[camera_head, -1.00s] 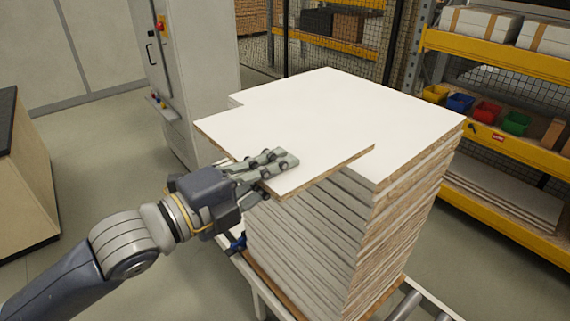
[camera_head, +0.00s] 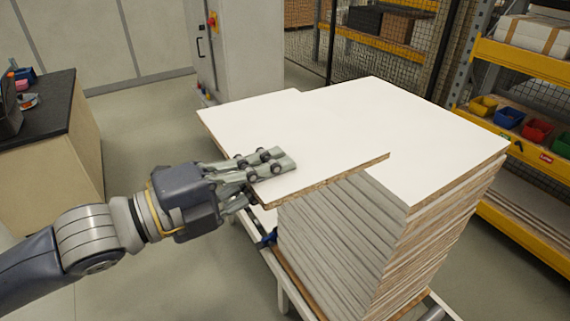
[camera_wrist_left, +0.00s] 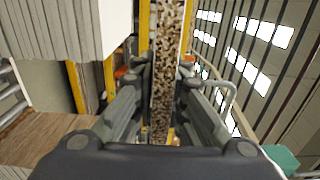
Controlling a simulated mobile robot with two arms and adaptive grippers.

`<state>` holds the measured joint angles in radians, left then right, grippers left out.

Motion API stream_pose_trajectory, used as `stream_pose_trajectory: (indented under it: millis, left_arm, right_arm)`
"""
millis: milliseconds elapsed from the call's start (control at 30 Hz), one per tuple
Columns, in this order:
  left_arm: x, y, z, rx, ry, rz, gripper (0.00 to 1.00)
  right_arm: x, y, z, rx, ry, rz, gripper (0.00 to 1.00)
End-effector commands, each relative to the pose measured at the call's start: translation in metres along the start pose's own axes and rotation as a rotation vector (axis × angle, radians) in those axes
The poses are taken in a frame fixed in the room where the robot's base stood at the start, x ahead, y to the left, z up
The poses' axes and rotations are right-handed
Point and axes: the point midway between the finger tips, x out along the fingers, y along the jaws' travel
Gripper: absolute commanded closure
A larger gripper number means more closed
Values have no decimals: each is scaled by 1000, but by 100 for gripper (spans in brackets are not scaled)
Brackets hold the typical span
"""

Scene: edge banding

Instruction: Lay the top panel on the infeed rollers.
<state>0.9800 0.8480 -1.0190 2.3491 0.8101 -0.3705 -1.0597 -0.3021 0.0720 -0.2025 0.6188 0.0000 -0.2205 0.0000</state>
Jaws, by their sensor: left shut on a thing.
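The white top panel (camera_head: 285,135) juts out to the left over the stack of panels (camera_head: 340,240), its raw chipboard edge showing. My left gripper (camera_head: 262,172) is shut on the panel's near left edge, with fingers above and the lower ones mostly hidden below it. In the left wrist view the panel's speckled edge (camera_wrist_left: 167,75) stands between my two fingers. The panel's far right part still overlaps the stack. Infeed rollers cannot be made out clearly; a roller-like bar (camera_head: 436,313) shows at the bottom right. My right gripper is not in view.
A grey cabinet (camera_head: 245,45) with a red button stands behind the stack. A yellow shelf rack (camera_head: 530,60) with coloured bins is at the right. A dark-topped bench (camera_head: 50,110) is at the left. Open floor lies between bench and stack.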

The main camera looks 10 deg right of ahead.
Motion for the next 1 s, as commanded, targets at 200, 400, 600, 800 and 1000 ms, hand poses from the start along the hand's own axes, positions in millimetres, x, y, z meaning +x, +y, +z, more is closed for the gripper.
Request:
stream_pose_trajectory:
  millis: [200,400,600,800,1000]
  left_arm:
    - [-10,-11,0,6,1,-5,100]
    - [-10,-10,-1,5,2,-6,100]
    - [-9,-14,0,11,3,21,100]
    - [-10,-18,0,12,0,111,100]
    - [-9,-22,0,12,1,214,100]
  right_arm:
    - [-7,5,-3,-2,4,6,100]
    - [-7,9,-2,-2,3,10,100]
    - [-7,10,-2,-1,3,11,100]
    - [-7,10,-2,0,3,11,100]
    - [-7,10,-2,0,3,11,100]
